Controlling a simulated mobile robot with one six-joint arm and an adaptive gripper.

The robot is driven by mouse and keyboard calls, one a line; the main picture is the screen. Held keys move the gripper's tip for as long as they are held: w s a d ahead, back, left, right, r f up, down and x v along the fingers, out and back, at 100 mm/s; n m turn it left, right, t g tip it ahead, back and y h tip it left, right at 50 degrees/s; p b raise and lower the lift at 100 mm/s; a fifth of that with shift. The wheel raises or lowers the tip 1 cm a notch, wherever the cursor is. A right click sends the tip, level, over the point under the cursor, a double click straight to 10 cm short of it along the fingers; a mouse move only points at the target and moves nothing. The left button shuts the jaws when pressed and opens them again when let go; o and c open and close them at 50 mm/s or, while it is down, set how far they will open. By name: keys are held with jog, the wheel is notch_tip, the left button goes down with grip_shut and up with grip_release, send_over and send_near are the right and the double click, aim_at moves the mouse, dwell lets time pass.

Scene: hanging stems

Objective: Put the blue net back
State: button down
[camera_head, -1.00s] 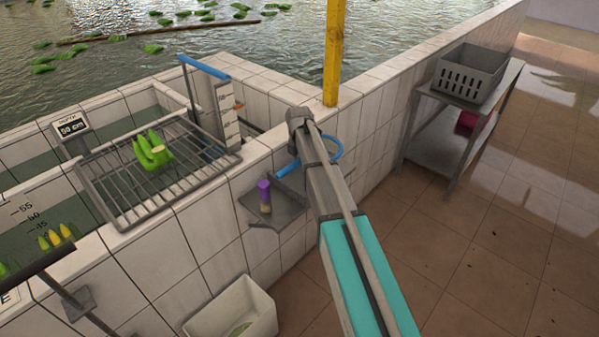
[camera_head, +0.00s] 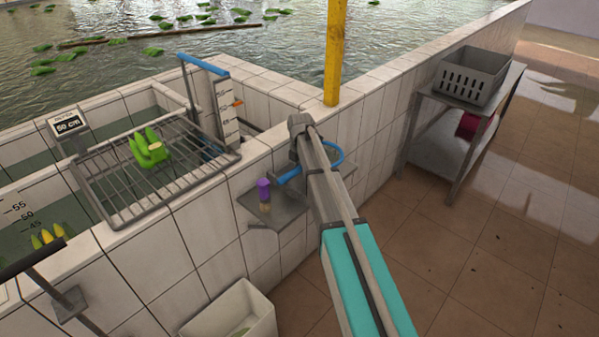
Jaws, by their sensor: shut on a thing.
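The blue net (camera_head: 289,175) shows as a blue hoop on both sides of my forearm, in front of the white tiled wall; its middle and any mesh are hidden. My gripper (camera_head: 301,126) is at the far end of my arm, seen from behind. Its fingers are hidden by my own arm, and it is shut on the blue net. The hoop is just above and beside a small grey shelf (camera_head: 282,212) on the wall. I cannot tell whether it touches the shelf.
A purple-topped item (camera_head: 263,190) stands on the shelf. A yellow post (camera_head: 334,60) rises beyond my wrist. A wire rack (camera_head: 120,190) with green pods (camera_head: 149,148) lies left. A white bin (camera_head: 235,312) is below. A grey crate (camera_head: 470,75) sits on the right table (camera_head: 448,148).

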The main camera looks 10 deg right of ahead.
jog(key=shift+f, duration=0.1)
jog(key=shift+c, duration=2.2)
grip_release()
jog(key=shift+r, duration=0.25)
notch_tip(320, 180, up, 12)
jog(key=p, duration=1.2)
jog(key=shift+f, duration=0.15)
